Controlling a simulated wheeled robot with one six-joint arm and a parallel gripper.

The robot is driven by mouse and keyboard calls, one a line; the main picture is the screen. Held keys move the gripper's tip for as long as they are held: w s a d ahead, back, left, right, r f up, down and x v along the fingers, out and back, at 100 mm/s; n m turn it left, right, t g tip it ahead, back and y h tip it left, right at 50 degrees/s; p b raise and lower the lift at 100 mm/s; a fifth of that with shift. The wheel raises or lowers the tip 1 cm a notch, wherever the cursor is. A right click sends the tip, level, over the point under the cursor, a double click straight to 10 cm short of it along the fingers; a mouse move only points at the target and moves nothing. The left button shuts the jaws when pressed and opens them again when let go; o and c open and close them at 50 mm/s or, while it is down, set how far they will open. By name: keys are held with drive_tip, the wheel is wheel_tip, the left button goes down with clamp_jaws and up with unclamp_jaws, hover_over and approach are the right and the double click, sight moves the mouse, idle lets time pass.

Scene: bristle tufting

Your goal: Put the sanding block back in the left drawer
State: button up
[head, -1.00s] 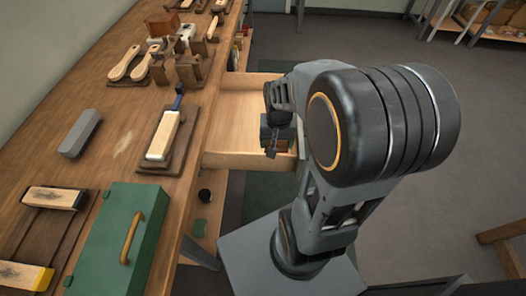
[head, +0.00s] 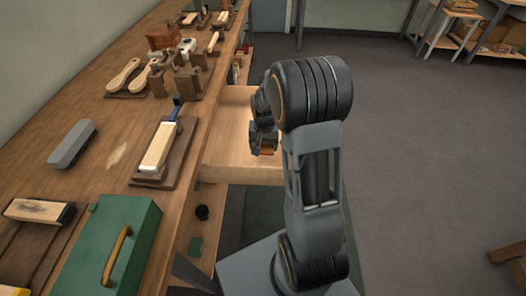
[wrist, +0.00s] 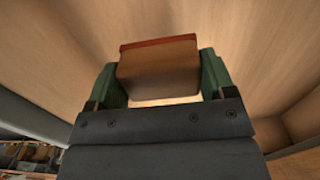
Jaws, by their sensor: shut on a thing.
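The sanding block (wrist: 158,72), tan with a reddish top face, is between the green fingers of my gripper (wrist: 162,82) in the wrist view. The gripper is shut on it. In the head view my gripper (head: 264,142) is over the open wooden drawer (head: 225,174), with the block (head: 267,152) showing as a small orange-brown piece below it. Pale wood of the drawer fills most of the wrist view behind the block. I cannot tell whether the block touches the drawer floor. My arm hides the drawer's right part.
The workbench (head: 112,163) runs along the left. On it are a grey block (head: 72,144), a brush on a board (head: 160,148), a green box (head: 96,262) with a brass handle, and several wooden tools farther back. The floor at right is mostly clear.

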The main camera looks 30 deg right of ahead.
sight(263, 150)
drive_tip(key=shift+w+f, duration=0.3)
drive_tip(key=shift+f, duration=0.05)
drive_tip(key=shift+f+b, duration=0.4)
drive_tip(key=shift+f, duration=1.1)
drive_tip(key=shift+f, duration=0.1)
drive_tip(key=shift+f, duration=0.15)
drive_tip(key=o, duration=0.9)
drive_tip(key=shift+c, duration=0.2)
